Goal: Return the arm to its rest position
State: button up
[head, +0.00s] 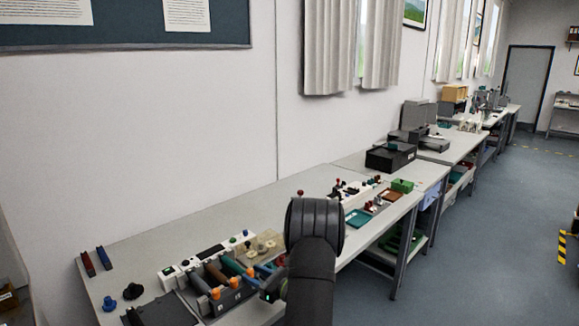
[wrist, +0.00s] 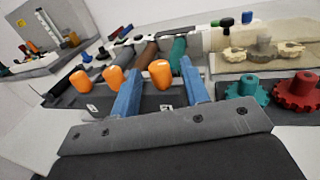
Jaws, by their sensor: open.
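My gripper (wrist: 161,70) shows in the wrist view with its two blue fingers apart. Nothing is clearly held between them. An orange-ended handle (wrist: 160,74) appears between the fingers, and I cannot tell how near it is. Two more orange ends (wrist: 110,78) and (wrist: 82,82) are to the left. They belong to rolls in a dark rack (head: 230,298) on the near bench. In the head view my black arm reaches over the front edge of the bench, beside the rack, and hides part of the bench.
Teal (wrist: 246,116) and red gears (wrist: 298,95) lie right of the gripper, with pale gears on a tray behind. The bench (head: 160,240) has clear room toward the wall. A black box (head: 390,157) stands farther along. The floor (head: 460,240) at right is open.

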jog(key=s+d+m+t, duration=0.1)
jog(key=s+d+t, duration=0.1)
jog(key=s+d, duration=0.6)
jog(key=shift+s+d+r+h, duration=0.3)
jog(key=shift+d+r, duration=0.1)
jog(key=shift+d, duration=0.45)
